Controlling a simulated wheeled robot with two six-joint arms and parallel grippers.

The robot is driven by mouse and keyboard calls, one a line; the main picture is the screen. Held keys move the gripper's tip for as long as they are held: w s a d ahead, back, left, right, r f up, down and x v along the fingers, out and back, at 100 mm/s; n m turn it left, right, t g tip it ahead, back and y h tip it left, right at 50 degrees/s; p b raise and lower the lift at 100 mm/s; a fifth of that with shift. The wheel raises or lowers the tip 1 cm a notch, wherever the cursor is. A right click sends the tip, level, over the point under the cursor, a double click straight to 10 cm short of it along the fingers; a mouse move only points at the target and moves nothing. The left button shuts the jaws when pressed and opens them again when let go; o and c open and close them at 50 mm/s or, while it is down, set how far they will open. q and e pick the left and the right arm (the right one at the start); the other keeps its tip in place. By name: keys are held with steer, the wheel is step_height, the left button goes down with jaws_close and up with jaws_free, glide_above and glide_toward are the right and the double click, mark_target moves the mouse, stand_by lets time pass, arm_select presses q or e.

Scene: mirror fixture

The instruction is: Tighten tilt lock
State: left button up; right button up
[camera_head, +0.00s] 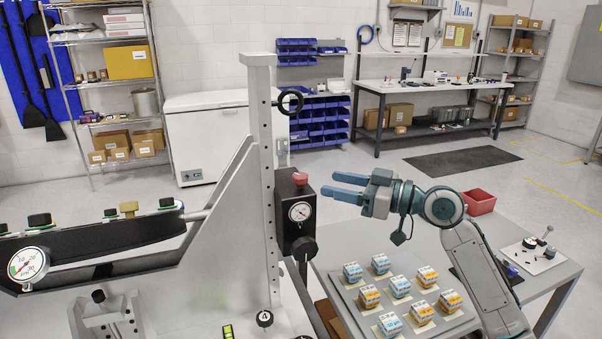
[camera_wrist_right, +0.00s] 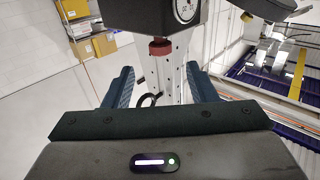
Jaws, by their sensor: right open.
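The fixture's upright grey post (camera_head: 267,150) carries a black box (camera_head: 283,215) with a round dial (camera_head: 301,212). A red knob (camera_head: 299,178) is on top of the box and a black knob (camera_head: 304,248) is below the dial. I cannot tell which knob is the tilt lock. My right gripper (camera_head: 331,186) is open and empty, just right of the red knob and apart from it. In the right wrist view the red knob (camera_wrist_right: 160,48) appears beyond the gap between the open fingers (camera_wrist_right: 163,88), beside the black box (camera_wrist_right: 150,15). My left gripper is out of view.
A handwheel (camera_head: 290,102) projects from the upper post. A dark beam (camera_head: 90,245) with knobs and a gauge (camera_head: 28,264) extends left. Several small boxes stand on a grey tray (camera_head: 350,300) below my right arm. A red bin (camera_head: 479,202) sits farther right.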

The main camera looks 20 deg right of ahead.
mark_target(300, 175)
steer(key=p+x, duration=0.2)
steer(key=x, duration=0.2)
steer(key=p+x, duration=0.1)
steer(key=x, duration=0.2)
steer(key=shift+w+a+r+p, duration=0.2)
steer(key=shift+a+p, duration=0.1)
steer(key=shift+p, duration=0.05)
steer(key=shift+w+a+f, duration=0.2)
steer(key=shift+w+a, duration=0.25)
steer(key=shift+a, duration=0.05)
steer(key=c, duration=1)
